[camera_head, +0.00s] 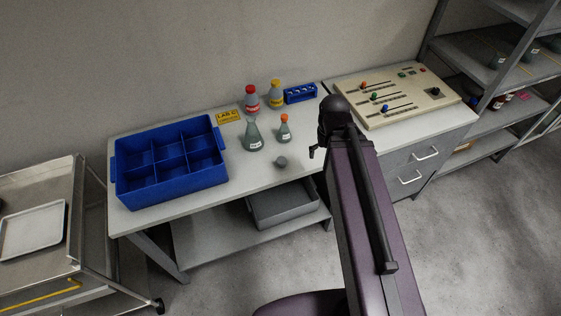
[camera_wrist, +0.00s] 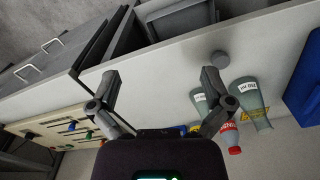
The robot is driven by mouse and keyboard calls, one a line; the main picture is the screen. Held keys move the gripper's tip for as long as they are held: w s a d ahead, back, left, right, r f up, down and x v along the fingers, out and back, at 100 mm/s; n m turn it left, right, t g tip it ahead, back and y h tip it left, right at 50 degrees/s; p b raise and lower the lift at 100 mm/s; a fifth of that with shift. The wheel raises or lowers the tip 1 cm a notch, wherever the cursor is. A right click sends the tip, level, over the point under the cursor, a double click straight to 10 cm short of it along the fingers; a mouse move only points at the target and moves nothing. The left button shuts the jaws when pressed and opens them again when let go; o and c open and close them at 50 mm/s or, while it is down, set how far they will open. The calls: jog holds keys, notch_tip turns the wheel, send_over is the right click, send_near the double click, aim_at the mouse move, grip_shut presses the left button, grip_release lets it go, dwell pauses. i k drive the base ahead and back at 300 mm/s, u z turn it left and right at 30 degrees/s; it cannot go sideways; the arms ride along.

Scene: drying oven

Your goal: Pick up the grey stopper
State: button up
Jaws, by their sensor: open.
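The grey stopper (camera_head: 281,162) stands on the white bench top in front of the glass flasks. In the wrist view the stopper (camera_wrist: 220,59) is a small round grey piece near the bench's front edge, just past the right finger's tip. My gripper (camera_wrist: 160,78) is open and empty, with its fingers spread wide, and the stopper is not between them. In the head view my gripper (camera_head: 314,150) is mostly hidden by my arm, to the right of the stopper.
A larger flask (camera_head: 254,138) and an orange-capped flask (camera_head: 284,130) stand behind the stopper. Red-capped (camera_head: 252,100) and yellow-capped (camera_head: 276,95) bottles and a blue rack (camera_head: 300,93) are farther back. A blue divided crate (camera_head: 170,197) is left; a control panel (camera_head: 395,98) is right.

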aim_at(282, 161)
jog(key=u, duration=1.35)
jog(key=k, duration=0.65)
jog(key=z, duration=0.75)
